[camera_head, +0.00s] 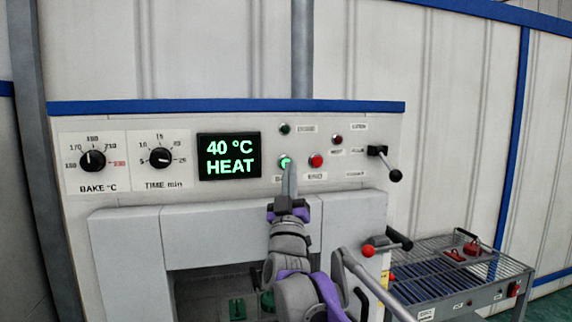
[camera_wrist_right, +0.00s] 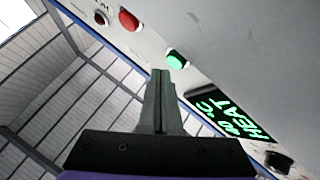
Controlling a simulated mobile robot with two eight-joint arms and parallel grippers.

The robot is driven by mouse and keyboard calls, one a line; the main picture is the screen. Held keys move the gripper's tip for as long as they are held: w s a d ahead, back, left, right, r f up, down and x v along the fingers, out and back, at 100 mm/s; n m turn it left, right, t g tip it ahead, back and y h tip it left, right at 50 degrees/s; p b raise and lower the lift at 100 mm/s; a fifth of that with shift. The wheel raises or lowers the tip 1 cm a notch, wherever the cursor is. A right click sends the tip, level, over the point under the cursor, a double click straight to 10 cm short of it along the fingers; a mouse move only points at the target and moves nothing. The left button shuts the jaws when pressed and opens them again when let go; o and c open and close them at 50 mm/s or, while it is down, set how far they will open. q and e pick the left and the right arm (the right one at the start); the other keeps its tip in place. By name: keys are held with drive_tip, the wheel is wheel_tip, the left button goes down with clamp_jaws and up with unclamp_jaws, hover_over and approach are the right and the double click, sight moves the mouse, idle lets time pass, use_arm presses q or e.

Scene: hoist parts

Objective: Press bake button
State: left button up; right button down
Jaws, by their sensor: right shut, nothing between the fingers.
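The bake button is the lit green button (camera_head: 286,162) on the white control panel, to the right of the display (camera_head: 229,156), which reads 40 °C HEAT. The green button also shows in the right wrist view (camera_wrist_right: 176,60). My right gripper (camera_head: 289,172) is shut and empty. Its fingertips are right at the lower edge of the green button in the head view. In the wrist view the fingertips (camera_wrist_right: 160,76) point just beside the button; I cannot tell whether they touch it. The label below the button is partly hidden by the gripper. My left gripper is not in view.
A red button (camera_head: 316,160) sits just right of the green one. Two dials (camera_head: 92,160) are on the left and a black lever (camera_head: 384,160) on the right. A grey opening lies below the panel. A wire-rack cart (camera_head: 450,270) stands at the lower right.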

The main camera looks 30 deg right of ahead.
drive_tip(key=shift+s+a, duration=0.2)
drive_tip(key=shift+s, duration=0.6)
drive_tip(key=shift+s+a, duration=0.15)
drive_tip(key=shift+s, duration=0.65)
drive_tip(key=shift+s+a, duration=0.2)
drive_tip(key=shift+s, duration=0.6)
